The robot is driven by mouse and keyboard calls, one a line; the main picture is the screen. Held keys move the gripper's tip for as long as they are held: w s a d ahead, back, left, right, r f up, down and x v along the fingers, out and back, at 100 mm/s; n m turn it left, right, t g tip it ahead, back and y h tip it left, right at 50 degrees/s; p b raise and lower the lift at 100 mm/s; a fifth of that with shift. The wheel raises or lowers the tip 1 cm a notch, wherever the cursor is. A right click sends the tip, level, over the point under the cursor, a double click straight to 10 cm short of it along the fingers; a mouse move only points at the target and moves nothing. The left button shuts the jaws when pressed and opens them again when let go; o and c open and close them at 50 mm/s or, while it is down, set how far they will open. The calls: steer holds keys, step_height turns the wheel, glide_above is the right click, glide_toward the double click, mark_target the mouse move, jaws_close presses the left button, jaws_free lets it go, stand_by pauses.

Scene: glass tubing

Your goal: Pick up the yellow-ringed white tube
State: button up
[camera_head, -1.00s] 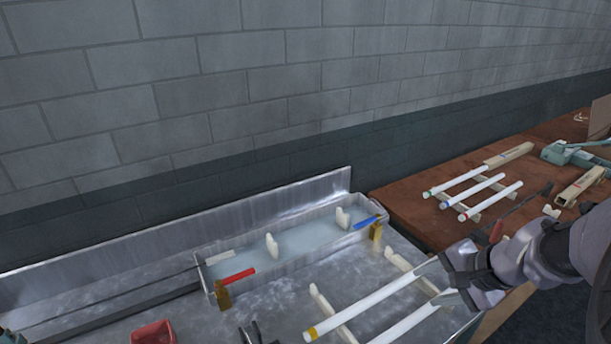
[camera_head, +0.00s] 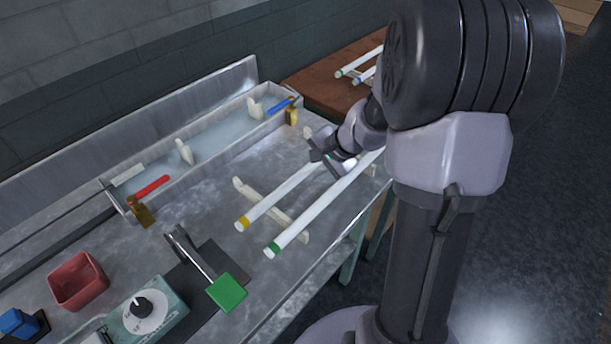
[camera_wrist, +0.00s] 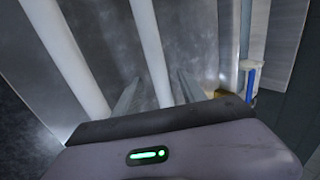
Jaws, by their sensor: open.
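The white tube with a yellow ring (camera_head: 278,196) lies slanted across cream supports on the metal bench, its ringed end toward the front left. A white tube with a green ring (camera_head: 318,215) lies parallel beside it, on the right. My gripper (camera_head: 325,158) is open over the far part of the yellow-ringed tube. My arm hides the tubes' far ends in the head view.
A long clear trough (camera_head: 205,150) with red and blue handles runs behind the tubes. A red bin (camera_head: 78,281), a green-ended tool (camera_head: 226,291) and a dial box (camera_head: 142,308) are at the front left. More tubes (camera_head: 358,62) lie on the brown table behind.

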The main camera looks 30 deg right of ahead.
steer(key=shift+w+f, duration=0.1)
steer(key=shift+w, duration=0.05)
jaws_close()
